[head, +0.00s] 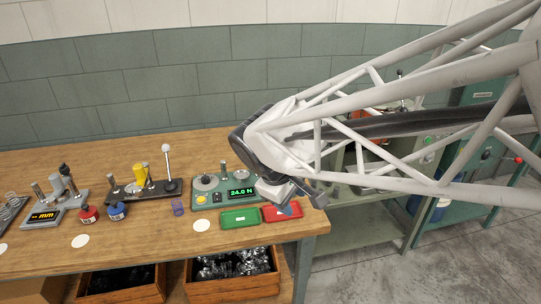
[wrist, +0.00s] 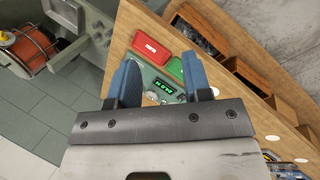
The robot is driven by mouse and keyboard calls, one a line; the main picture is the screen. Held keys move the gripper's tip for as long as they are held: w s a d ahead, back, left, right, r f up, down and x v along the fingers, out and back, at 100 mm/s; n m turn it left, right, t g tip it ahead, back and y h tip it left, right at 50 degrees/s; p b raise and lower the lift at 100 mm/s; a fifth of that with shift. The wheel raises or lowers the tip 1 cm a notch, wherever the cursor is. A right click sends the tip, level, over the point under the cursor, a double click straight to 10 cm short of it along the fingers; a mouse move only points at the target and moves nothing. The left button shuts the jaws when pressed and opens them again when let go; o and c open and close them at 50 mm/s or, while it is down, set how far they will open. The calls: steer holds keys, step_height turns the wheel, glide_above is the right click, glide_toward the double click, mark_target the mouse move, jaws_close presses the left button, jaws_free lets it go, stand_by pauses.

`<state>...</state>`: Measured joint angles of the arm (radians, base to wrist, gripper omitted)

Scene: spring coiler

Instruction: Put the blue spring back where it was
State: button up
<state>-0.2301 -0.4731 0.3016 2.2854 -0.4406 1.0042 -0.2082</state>
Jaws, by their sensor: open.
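A small violet-blue coil, which looks like the blue spring (head: 178,208), stands on the bench just left of the green tester with the lit display (head: 240,192). My gripper (head: 288,208) is above the right end of the bench, near the red tray, well to the right of the spring. In the wrist view my gripper (wrist: 163,78) has its two blue fingers apart, with nothing between them; the tester's display (wrist: 165,86) shows beyond the gap. I cannot make out the spring in the wrist view.
A green tray (head: 240,218) and a red tray (head: 283,213) lie before the tester. White discs (head: 80,241) mark clear bench. Wooden crates (head: 232,286) sit below.

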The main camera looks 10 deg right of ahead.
steer(key=s+d+r+m+t+y, duration=0.1)
steer(key=s+d+r+m+y, duration=0.1)
steer(key=s+m, duration=0.6)
steer(key=shift+s+d+y, duration=0.75)
steer(key=shift+s+y, duration=0.15)
steer(key=shift+s, duration=0.9)
